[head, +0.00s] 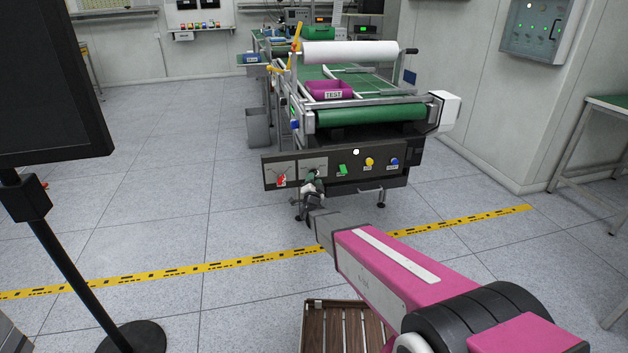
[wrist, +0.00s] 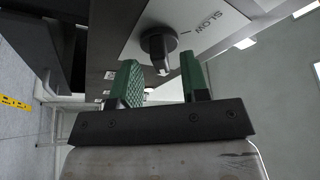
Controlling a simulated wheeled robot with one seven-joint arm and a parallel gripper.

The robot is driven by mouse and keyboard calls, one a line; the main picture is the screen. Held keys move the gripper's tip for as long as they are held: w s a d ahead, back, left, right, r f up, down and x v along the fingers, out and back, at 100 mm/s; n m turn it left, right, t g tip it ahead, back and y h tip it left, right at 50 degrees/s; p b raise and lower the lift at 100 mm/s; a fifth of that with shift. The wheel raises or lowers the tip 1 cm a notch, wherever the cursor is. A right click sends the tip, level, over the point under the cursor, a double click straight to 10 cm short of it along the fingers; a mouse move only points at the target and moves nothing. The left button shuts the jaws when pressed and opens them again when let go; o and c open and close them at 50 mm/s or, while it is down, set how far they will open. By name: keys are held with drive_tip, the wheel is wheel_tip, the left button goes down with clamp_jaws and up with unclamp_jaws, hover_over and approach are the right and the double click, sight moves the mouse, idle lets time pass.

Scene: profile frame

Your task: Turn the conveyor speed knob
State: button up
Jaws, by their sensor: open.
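The speed knob (wrist: 158,46) is a dark round knob with a raised grip bar, on a pale plate marked SLOW (wrist: 207,22) in the wrist view. My gripper (wrist: 160,60) is open, with one green-padded finger on either side in the picture. The knob lies just beyond the fingertips, roughly between them. I cannot tell whether a finger touches it. In the head view my gripper (head: 313,182) is at the left part of the dark control panel (head: 333,162) on the conveyor's front and hides the knob there.
A red switch (head: 281,180) is left of my gripper; green (head: 342,169), yellow (head: 369,162) and blue (head: 393,162) buttons are to its right. The conveyor (head: 372,116) carries a purple TEST bin (head: 329,91). A wooden crate (head: 345,322) is on the floor; a black stand (head: 60,250) is at left.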

drive_tip(key=shift+w+r, duration=0.2)
drive_tip(key=shift+w, duration=0.4)
clamp_jaws()
